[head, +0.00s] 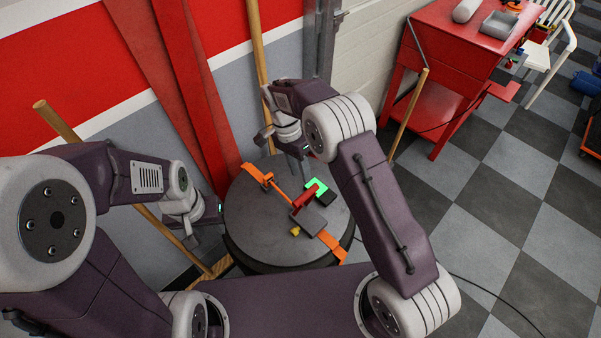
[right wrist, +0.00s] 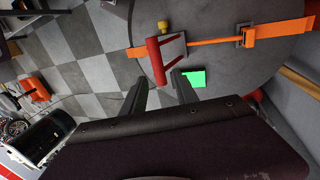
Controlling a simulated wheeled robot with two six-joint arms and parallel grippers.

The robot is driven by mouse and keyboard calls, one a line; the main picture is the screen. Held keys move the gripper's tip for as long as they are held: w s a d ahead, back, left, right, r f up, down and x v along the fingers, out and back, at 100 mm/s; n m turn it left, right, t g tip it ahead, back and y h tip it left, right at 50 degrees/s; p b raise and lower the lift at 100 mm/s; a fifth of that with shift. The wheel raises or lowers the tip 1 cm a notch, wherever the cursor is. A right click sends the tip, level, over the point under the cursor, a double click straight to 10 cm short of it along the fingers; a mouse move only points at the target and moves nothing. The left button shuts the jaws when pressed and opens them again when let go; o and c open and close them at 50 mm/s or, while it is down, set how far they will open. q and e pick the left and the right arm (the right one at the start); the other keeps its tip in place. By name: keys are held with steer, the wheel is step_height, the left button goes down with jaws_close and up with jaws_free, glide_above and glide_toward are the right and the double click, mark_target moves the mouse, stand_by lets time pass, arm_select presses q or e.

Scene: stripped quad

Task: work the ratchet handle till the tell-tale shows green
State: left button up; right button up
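The ratchet (head: 313,222) sits on an orange strap (head: 333,245) across the top of a round dark drum (head: 250,220). Its red handle (head: 304,197) also shows in the right wrist view (right wrist: 156,62). A bright green patch (head: 316,185), which looks like the tell-tale, is beside the handle; it shows in the right wrist view (right wrist: 195,79). My right gripper (right wrist: 160,78) is open above the drum, its fingertips apart on either side of the handle's near end; contact is unclear. My left gripper (head: 218,211) is by the drum's left edge; its fingers are unclear.
A small yellow piece (head: 295,231) is beside the ratchet. Wooden poles stand around the drum, one at the right (head: 408,115). A red bench (head: 465,45) and white chair (head: 553,45) stand at the upper right. The checkered floor right of the drum is mostly clear.

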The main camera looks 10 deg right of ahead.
mark_target(303, 202)
steer(key=shift+n, duration=0.4)
steer(key=c, duration=0.5)
steer(key=shift+n, duration=1)
jaws_close()
steer(key=w+a+r+n+p, duration=0.1)
steer(key=r+n+p, duration=0.1)
steer(key=n, duration=0.5)
steer(key=w+a+r+n+t+p, duration=0.1)
steer(key=w+a+r+n+p, duration=0.1)
steer(key=n, duration=0.6)
step_height(303, 202, up, 2)
steer(key=shift+a+r+y+p, duration=0.2)
steer(key=shift+a+y+p, duration=0.15)
steer(key=shift+p, duration=0.4)
steer(key=s+d+f+p, duration=0.3)
steer(key=s+f, duration=0.1)
steer(key=f, duration=0.7)
steer(key=shift+d+f+p, duration=0.2)
steer(key=shift+f+p, duration=0.1)
steer(key=shift+f, duration=0.1)
